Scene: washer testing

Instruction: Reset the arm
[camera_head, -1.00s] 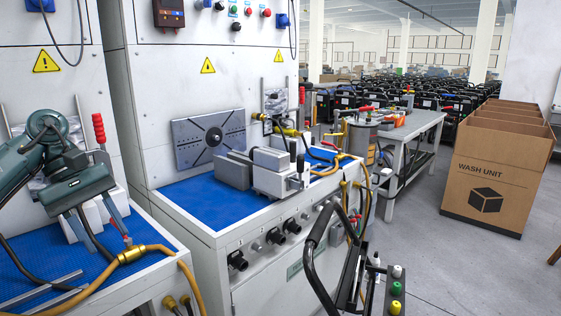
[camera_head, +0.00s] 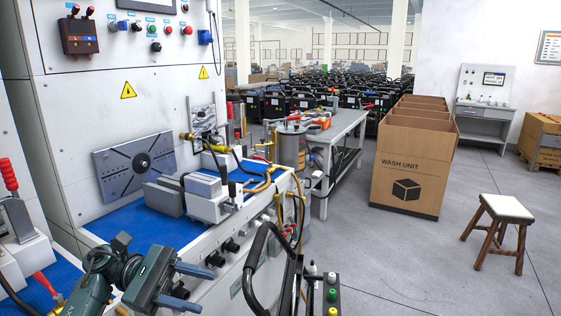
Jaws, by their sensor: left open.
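My left gripper (camera_head: 198,289) shows at the lower left of the head view, with my dark green-grey arm (camera_head: 95,285) behind it. Its two grey fingers are apart and nothing is between them. It is in front of the white test bench (camera_head: 160,268) with the blue mat (camera_head: 125,222), and seems clear of the fixture on it. My right gripper is not in view.
A grey clamp fixture (camera_head: 208,200) stands on the blue mat. A black bar handle (camera_head: 250,270) and a button box (camera_head: 325,300) are at the bottom centre. A wash unit carton (camera_head: 405,175) and stool (camera_head: 505,208) stand right, with open floor between.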

